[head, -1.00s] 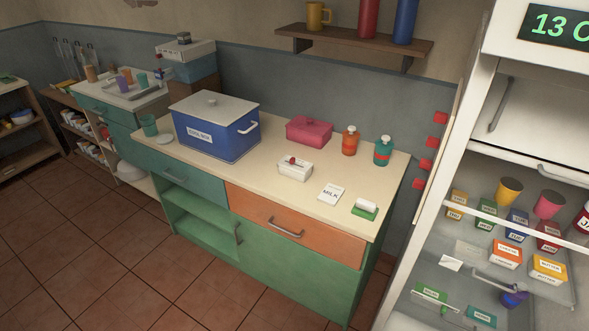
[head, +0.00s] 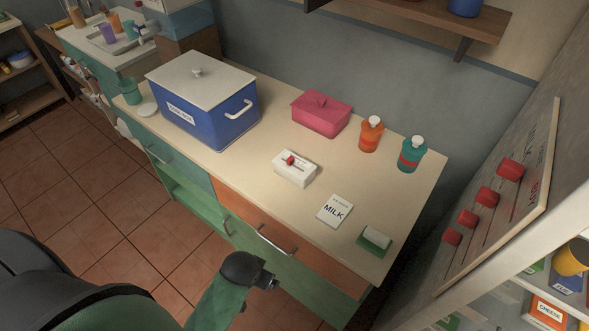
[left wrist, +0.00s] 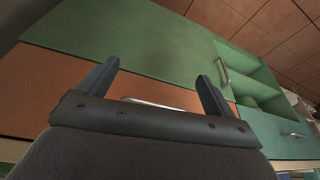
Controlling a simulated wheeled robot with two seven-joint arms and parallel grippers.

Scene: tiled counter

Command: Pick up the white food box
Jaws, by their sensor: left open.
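The white food box (head: 295,170) sits upright on the cream counter top (head: 235,165) in the head view, with a small red piece on its lid. It stands between the blue cool box and the milk packet. My left gripper (left wrist: 155,85) is open and empty in the left wrist view, facing the cabinet front with its orange drawer and green panel. In the head view, my left arm's dark end (head: 250,272) is in front of the counter, apart from the food box. The food box is not visible in the left wrist view. My right gripper is not in view.
On the counter are the blue cool box (head: 205,115), a pink container (head: 320,115), orange (head: 371,135) and teal (head: 411,155) bottles, a milk packet (head: 335,210) and a green-and-white item (head: 374,242). The orange drawer handle (head: 275,240) projects in front. A shelf (head: 420,25) hangs above.

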